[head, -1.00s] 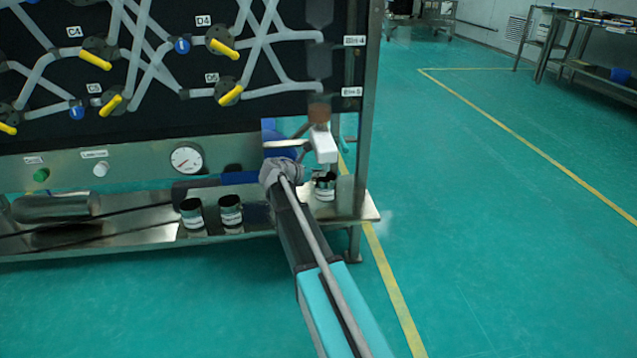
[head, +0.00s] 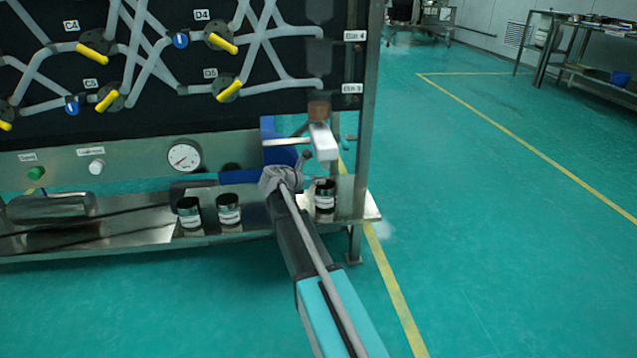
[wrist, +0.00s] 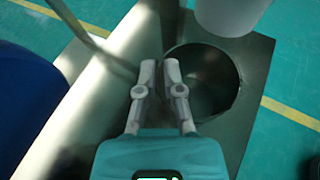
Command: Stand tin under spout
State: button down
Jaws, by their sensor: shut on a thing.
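A dark open-topped tin (head: 325,201) with a white label stands upright at the right end of the steel shelf, below the white spout (head: 323,143). In the wrist view I look down into the tin (wrist: 212,88), and the pale spout (wrist: 228,14) shows just above its far edge, with a gap. My gripper (wrist: 160,68) is shut on the tin's near-left rim; its two fingers are close together there. In the head view my gripper (head: 281,178) is left of the tin, and its fingertips are hidden behind the wrist.
Two similar tins (head: 189,213) (head: 229,211) stand to the left on the shelf (head: 140,230). A steel post (head: 366,120) rises on the right. A blue object (head: 280,152) is behind my gripper. Open green floor lies to the right.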

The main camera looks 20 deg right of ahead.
jog(key=shift+f, duration=0.1)
jog(key=c, duration=1.2)
grip_release()
jog(key=o, duration=0.4)
jog(key=shift+a+r, duration=0.15)
jog(key=shift+r, duration=0.1)
jog(key=p+v, duration=0.4)
jog(key=v, duration=0.7)
jog(key=shift+s+a+r+p, duration=0.1)
jog(key=shift+s+a+p, duration=0.05)
jog(key=shift+a+p, duration=0.15)
jog(key=shift+s, duration=0.1)
